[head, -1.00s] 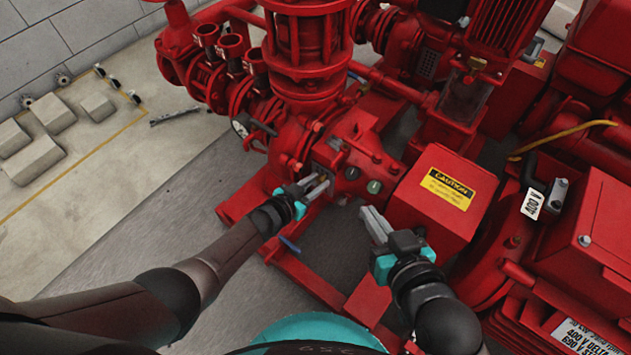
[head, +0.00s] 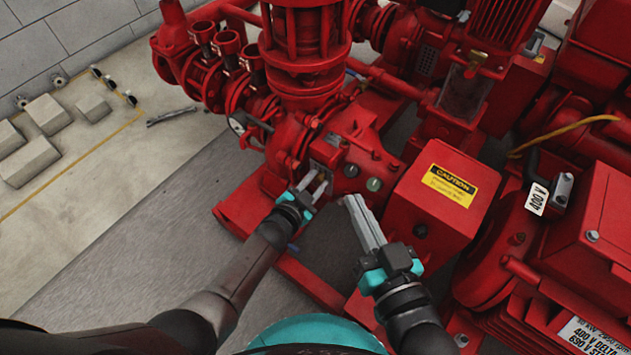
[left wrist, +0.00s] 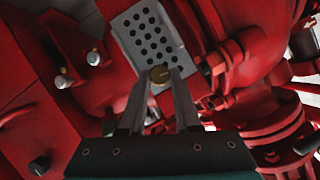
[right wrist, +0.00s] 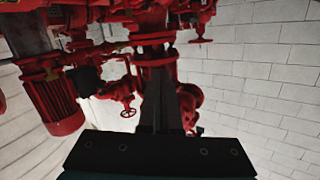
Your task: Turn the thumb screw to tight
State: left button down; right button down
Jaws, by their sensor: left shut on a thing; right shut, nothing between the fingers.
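The thumb screw (left wrist: 159,74) is a small round brass head with a slot mark, seen in the left wrist view at the lower edge of a grey perforated plate. My left gripper (left wrist: 159,82) is shut on it, one finger at each side. In the head view the left gripper (head: 318,184) reaches the front of the red pump housing, and the screw is too small to make out there. My right gripper (head: 352,202) is shut and empty, apart from the housing, to the right of the left one. Its closed fingers also show in the right wrist view (right wrist: 160,105).
A red box with a yellow caution label (head: 450,186) stands just right of my right gripper. A vertical red pipe column (head: 305,45) rises behind. Grey floor (head: 120,235) is clear at the left.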

pick_arm(q)
jog(key=c, duration=0.9)
grip_release()
jog(key=shift+s, duration=0.1)
jog(key=shift+s+a+r+p, duration=0.25)
jog(key=shift+s+p, duration=0.2)
jog(key=shift+p, duration=0.05)
jog(key=shift+p+v, duration=0.6)
jog(key=shift+v, duration=0.35)
jog(key=p, duration=0.4)
send_near(318, 180)
jog(key=s, duration=0.1)
pick_arm(e)
jog(key=s+d+f+g+h, duration=0.2)
jog(key=s+d+g+h, duration=0.3)
jog(key=d+g, duration=0.55)
pick_arm(q)
jog(key=shift+a+p+v, duration=0.15)
jog(key=shift+p+v, duration=0.5)
jog(key=shift+v, duration=0.8)
jog(key=shift+a+p+v, duration=0.15)
jog(key=shift+p+v, duration=0.45)
jog(key=shift+v, duration=0.85)
pick_arm(e)
jog(key=shift+g+h, duration=0.3)
jog(key=shift+g, duration=0.15)
jog(key=shift+s+d+f, duration=0.1)
jog(key=shift+d+f, duration=0.05)
jog(key=shift+f, duration=2.55)
